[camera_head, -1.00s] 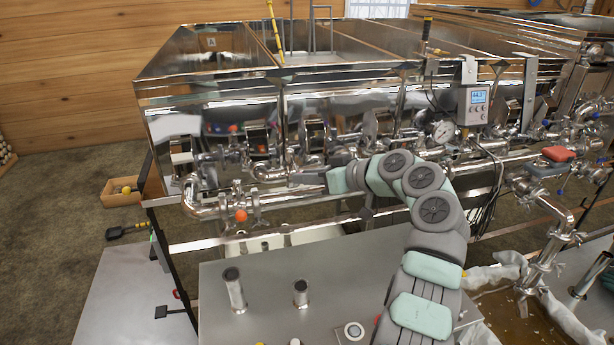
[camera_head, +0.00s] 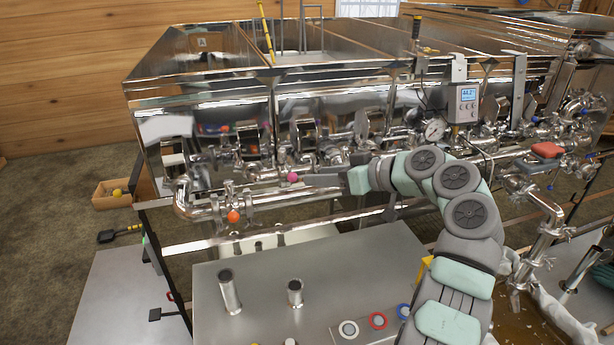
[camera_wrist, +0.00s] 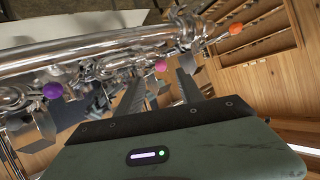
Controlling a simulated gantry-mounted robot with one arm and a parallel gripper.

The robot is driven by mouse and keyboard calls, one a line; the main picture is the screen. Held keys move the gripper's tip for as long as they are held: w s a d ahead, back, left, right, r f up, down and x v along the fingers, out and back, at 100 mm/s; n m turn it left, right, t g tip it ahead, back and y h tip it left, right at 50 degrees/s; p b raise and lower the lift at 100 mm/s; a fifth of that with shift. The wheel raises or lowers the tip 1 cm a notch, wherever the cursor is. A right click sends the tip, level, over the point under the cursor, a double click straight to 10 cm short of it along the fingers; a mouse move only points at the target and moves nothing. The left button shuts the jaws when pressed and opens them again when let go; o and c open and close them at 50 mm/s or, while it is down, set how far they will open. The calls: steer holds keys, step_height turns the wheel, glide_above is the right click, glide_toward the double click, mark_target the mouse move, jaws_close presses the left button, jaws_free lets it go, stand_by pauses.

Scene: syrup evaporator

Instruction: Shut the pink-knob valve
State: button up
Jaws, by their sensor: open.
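The pink knob (camera_head: 292,177) of the valve shows on the steel pipework at the front of the evaporator. It also shows in the wrist view (camera_wrist: 161,66), just beyond the space between my fingertips. My gripper (camera_head: 308,181) is just right of the knob in the head view, its jaws pointing left. In the wrist view my gripper (camera_wrist: 160,78) has its two fingers apart, with nothing between them. The knob looks clear of both fingers. The valve's handle is too small to make out.
An orange knob (camera_head: 233,216) sits lower left on the pipe, and a purple knob (camera_wrist: 52,90) shows at left in the wrist view. A gauge (camera_head: 435,130) and a digital display (camera_head: 467,103) stand to the right. A grey table (camera_head: 320,265) lies in front.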

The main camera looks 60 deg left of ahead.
steer(key=v, duration=0.4)
stand_by(0.6)
